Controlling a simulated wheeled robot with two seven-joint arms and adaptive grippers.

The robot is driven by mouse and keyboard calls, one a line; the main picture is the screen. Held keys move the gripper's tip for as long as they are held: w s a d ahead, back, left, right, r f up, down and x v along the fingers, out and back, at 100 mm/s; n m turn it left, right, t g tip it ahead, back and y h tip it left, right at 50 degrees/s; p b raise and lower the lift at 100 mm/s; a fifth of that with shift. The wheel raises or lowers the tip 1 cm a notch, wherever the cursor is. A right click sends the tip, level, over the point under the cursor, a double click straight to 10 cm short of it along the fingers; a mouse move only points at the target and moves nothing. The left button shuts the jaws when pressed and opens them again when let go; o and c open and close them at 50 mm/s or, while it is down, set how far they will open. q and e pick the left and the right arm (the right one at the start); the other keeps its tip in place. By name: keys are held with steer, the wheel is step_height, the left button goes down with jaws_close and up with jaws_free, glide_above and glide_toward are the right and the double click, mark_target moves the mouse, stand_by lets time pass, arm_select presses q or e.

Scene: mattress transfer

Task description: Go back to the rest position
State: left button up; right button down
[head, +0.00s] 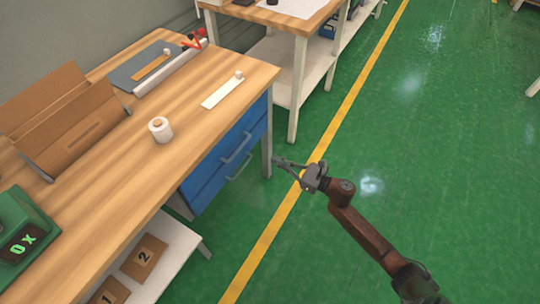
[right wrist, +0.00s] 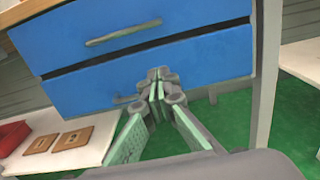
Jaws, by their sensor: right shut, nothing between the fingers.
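My right gripper (head: 277,160) is shut and empty. It hangs in the air over the green floor, to the right of the wooden workbench (head: 95,215) and in front of its blue drawers (head: 232,150). In the right wrist view its fingertips (right wrist: 157,75) meet in front of the blue drawers (right wrist: 165,65), with nothing between them. I cannot tell how far they are from the drawer fronts. My left gripper is not in view.
On the bench are a white roll (head: 161,131), a cardboard box (head: 75,120) and a green display unit (head: 22,232). Numbered brown plates (head: 144,257) lie on the lower shelf. A second table (head: 262,18) stands behind. The green floor (head: 440,130) at right is clear.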

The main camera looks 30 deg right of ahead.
steer(key=shift+s+d, duration=0.2)
steer(key=shift+s, duration=0.05)
